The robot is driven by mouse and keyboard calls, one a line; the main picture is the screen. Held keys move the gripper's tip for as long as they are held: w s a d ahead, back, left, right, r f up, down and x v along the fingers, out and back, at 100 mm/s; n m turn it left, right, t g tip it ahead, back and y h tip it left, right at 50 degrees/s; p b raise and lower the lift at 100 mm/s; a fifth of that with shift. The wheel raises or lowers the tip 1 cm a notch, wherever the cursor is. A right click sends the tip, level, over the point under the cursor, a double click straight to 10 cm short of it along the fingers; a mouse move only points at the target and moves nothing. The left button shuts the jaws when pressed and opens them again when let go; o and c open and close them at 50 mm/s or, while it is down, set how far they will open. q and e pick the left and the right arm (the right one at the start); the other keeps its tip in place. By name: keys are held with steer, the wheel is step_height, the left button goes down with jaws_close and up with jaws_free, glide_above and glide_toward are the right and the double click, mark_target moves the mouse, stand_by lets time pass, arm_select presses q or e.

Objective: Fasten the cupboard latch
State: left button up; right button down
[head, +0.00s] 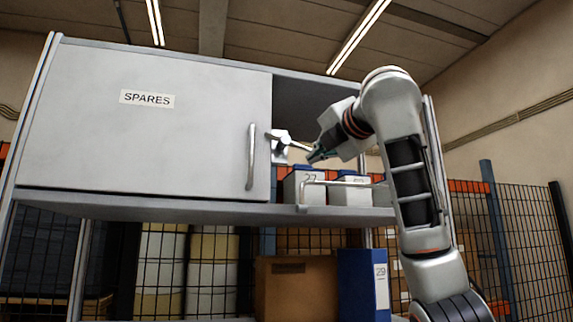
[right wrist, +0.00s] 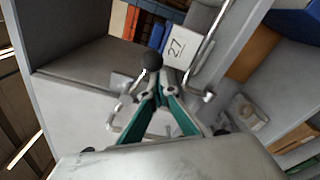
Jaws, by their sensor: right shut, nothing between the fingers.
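The grey cupboard door marked SPARES (head: 150,140) covers the left part of the cupboard, with an upright bar handle (head: 251,157) near its right edge. The latch (head: 279,143) is at that edge, its lever pointing right and slightly down towards my right gripper. My right gripper (head: 312,157) is shut and empty at the lever's outer end. In the right wrist view the shut fingertips (right wrist: 159,78) are just beside the lever's dark ball knob (right wrist: 152,61); I cannot tell whether they touch. Whether the latch is engaged is unclear. My left gripper is out of view.
Boxes, one labelled 27 (head: 307,185), stand in the open bay right of the door. A metal rail (head: 335,183) runs in front of them. Below the cupboard are a cardboard box (head: 296,290) and a blue binder (head: 362,285). Mesh fencing (head: 530,230) stands at the right.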

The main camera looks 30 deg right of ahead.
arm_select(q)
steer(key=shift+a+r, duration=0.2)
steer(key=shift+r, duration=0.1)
arm_select(e)
steer(key=shift+s+d+r, duration=0.1)
steer(key=shift+d+r, duration=0.1)
steer(key=shift+r, duration=0.3)
steer(key=shift+s+d+r, duration=0.1)
steer(key=shift+d+r, duration=0.1)
steer(key=shift+r, duration=0.3)
arm_select(q)
steer(key=shift+p, duration=0.3)
arm_select(e)
steer(key=shift+r, duration=0.1)
steer(key=shift+w, duration=0.1)
